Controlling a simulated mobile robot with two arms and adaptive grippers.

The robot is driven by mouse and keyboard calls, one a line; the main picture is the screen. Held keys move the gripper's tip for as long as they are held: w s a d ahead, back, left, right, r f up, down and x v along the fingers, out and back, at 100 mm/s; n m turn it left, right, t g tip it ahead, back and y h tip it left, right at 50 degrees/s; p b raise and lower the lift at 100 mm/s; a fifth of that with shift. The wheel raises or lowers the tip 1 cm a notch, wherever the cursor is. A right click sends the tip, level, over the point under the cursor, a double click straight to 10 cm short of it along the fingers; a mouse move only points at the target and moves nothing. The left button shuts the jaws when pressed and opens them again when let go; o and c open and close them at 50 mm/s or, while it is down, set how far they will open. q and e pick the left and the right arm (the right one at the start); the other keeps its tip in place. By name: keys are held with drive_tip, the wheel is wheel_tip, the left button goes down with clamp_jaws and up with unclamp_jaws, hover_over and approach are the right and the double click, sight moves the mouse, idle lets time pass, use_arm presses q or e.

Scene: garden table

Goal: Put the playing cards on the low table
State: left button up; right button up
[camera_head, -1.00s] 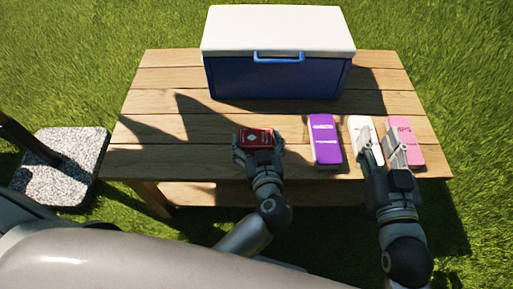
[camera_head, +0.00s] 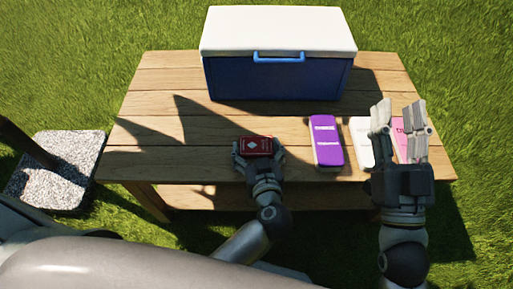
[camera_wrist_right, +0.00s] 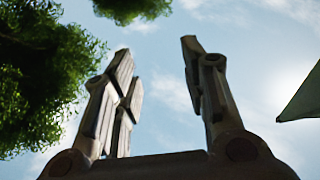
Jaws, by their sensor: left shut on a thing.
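A red pack of playing cards (camera_head: 256,146) is at the front middle of the low wooden table (camera_head: 165,105). My left gripper (camera_head: 257,150) is shut on the pack, with a finger on each side. Whether the pack touches the tabletop cannot be told. My right gripper (camera_head: 398,118) is open and empty, raised in front of the white and pink boxes with its fingers pointing up. In the right wrist view the right gripper's fingers (camera_wrist_right: 160,95) stand wide apart against the sky, with nothing between them.
A blue cooler with a white lid (camera_head: 278,60) stands at the table's back. A purple box (camera_head: 326,142), a white box (camera_head: 361,135) and a pink box (camera_head: 402,140) lie at the front right. A speckled stone base with a pole (camera_head: 70,180) stands left. The table's left part is clear.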

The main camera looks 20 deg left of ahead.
use_arm(q)
drive_tip(key=o, duration=0.9)
